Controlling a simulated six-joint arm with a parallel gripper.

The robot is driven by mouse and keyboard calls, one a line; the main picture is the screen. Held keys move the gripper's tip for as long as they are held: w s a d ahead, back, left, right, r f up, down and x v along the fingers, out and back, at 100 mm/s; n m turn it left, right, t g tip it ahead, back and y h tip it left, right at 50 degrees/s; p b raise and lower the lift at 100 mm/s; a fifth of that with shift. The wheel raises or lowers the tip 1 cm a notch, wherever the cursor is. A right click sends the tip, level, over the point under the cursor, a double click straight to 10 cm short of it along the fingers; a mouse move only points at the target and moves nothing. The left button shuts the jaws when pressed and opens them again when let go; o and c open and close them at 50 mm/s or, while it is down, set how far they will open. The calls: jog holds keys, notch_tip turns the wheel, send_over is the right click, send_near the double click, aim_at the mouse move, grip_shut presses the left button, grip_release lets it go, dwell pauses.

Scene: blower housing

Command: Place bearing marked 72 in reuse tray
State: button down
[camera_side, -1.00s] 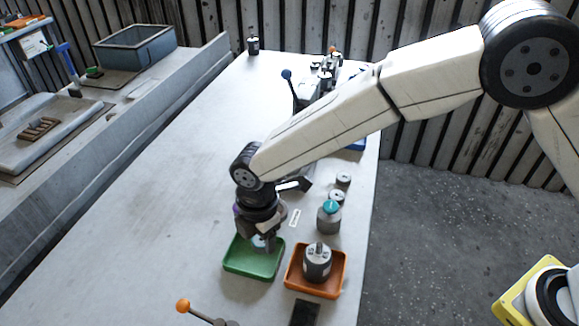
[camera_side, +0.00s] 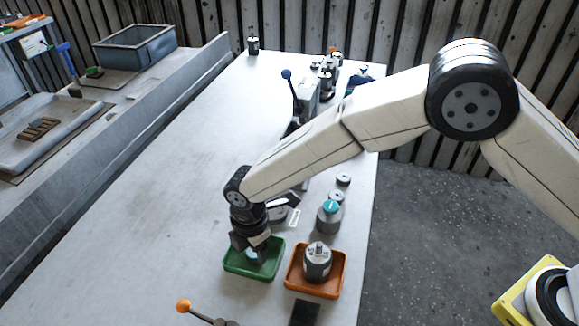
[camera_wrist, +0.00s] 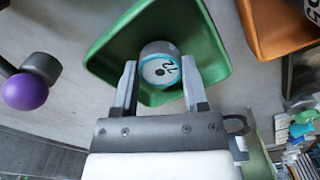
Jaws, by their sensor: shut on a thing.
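The bearing (camera_wrist: 160,68) is a grey cylinder with a teal ring and a white face marked 72, seen in the wrist view. My gripper (camera_wrist: 162,78) is shut on it, one finger on each side. The bearing is over or inside the green tray (camera_wrist: 215,65); I cannot tell whether it touches the tray floor. In the side view my gripper (camera_side: 252,256) is down at the left part of the green tray (camera_side: 272,270), and the bearing is mostly hidden there.
An orange tray (camera_side: 292,284) with a motor-like part (camera_side: 317,263) stands close to the right. An orange-knobbed lever (camera_side: 184,306) is in front. The table's left side is clear.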

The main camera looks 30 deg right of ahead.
jog(key=shift+f, duration=0.2)
jog(key=shift+c, duration=0.5)
grip_release()
jog(key=shift+r, duration=0.15)
notch_tip(320, 180, up, 12)
dwell(0.4)
dwell(0.5)
